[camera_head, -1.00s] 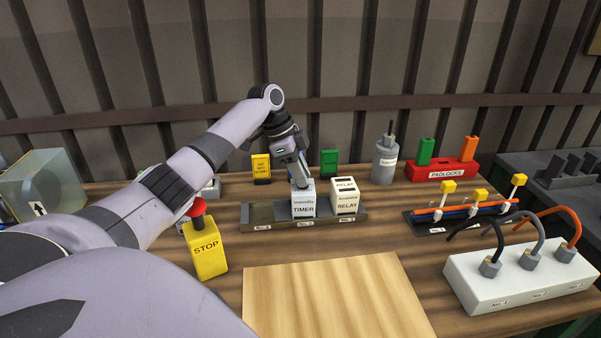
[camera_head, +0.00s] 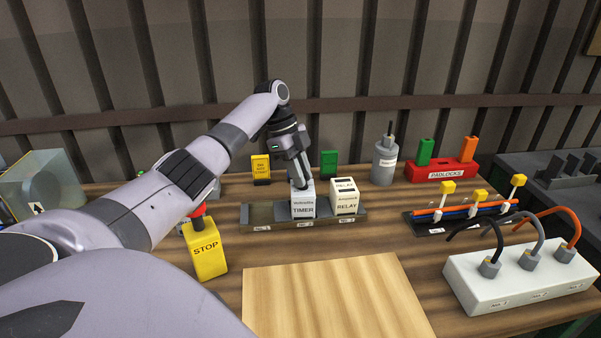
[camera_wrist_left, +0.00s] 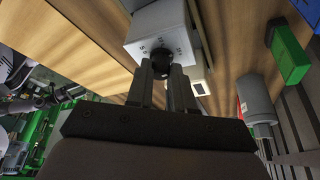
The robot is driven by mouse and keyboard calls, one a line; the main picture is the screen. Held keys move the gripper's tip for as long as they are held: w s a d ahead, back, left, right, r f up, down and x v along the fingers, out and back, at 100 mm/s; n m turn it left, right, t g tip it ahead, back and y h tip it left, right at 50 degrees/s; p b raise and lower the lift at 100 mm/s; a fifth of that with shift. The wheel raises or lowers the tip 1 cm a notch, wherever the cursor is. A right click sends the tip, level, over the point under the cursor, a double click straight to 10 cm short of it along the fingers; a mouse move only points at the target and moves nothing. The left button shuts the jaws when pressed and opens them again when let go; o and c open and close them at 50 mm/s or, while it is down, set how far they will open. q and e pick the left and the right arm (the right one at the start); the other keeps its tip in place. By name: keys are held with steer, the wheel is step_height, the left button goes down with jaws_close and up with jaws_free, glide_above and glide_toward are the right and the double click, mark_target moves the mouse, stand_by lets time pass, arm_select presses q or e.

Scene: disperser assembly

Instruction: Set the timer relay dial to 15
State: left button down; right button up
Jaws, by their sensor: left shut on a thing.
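The white timer relay (camera_head: 303,207), labelled TIMER, stands upright on the grey rail (camera_head: 262,218) in the head view. It also shows in the left wrist view (camera_wrist_left: 150,25), with a black dial (camera_wrist_left: 161,55) on its marked face. My left gripper (camera_head: 303,185) is directly above the timer and points down. In the wrist view its two fingers (camera_wrist_left: 165,75) are shut on the dial. The numbers around the dial are too small to read, and the fingers partly hide it. My right gripper is not in view.
A white relay block (camera_head: 345,198) stands close to the right of the timer. A yellow STOP box (camera_head: 205,250) with a red button is at left. A capacitor-like grey cylinder (camera_head: 385,163) stands behind right. A bare light wood board (camera_head: 330,295) lies in front.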

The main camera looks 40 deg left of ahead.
arm_select(q)
steer(key=shift+m+g, duration=0.3)
steer(key=shift+m, duration=0.4)
stand_by(1.9)
steer(key=c, duration=1)
jaws_free()
steer(key=b+v, duration=0.1)
steer(key=v, duration=0.6)
steer(key=shift+a, duration=0.1)
